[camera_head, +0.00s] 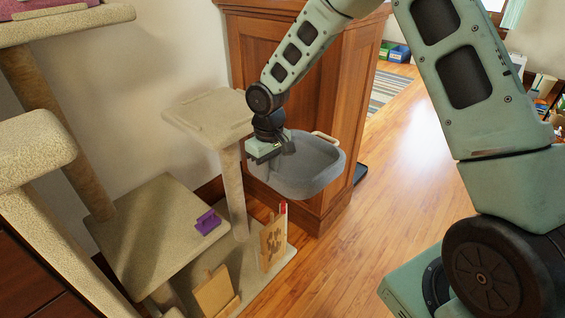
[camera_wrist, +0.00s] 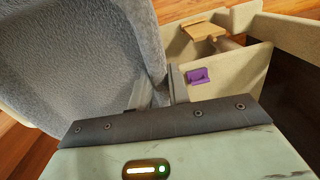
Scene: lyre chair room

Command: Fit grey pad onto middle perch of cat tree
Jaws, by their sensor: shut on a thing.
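The grey pad (camera_head: 315,165), a shallow dished shape with a raised rim, hangs in the air right of the cat tree in the head view. My gripper (camera_head: 286,147) is shut on its left rim. In the wrist view the pad (camera_wrist: 75,60) fills the upper left, its edge at my gripper (camera_wrist: 157,92). The beige cat tree has a small square perch (camera_head: 205,115) on a post, just left of my gripper, with a raised strip on top. A wider, lower platform (camera_head: 150,235) is bare except for a purple piece (camera_head: 208,222) at its edge.
A higher perch with a pink pad (camera_head: 35,8) and a beige ledge (camera_head: 35,150) stand at left. Wooden boards (camera_head: 272,243) stand on the tree's base. A wooden cabinet (camera_head: 300,90) stands close behind the pad.

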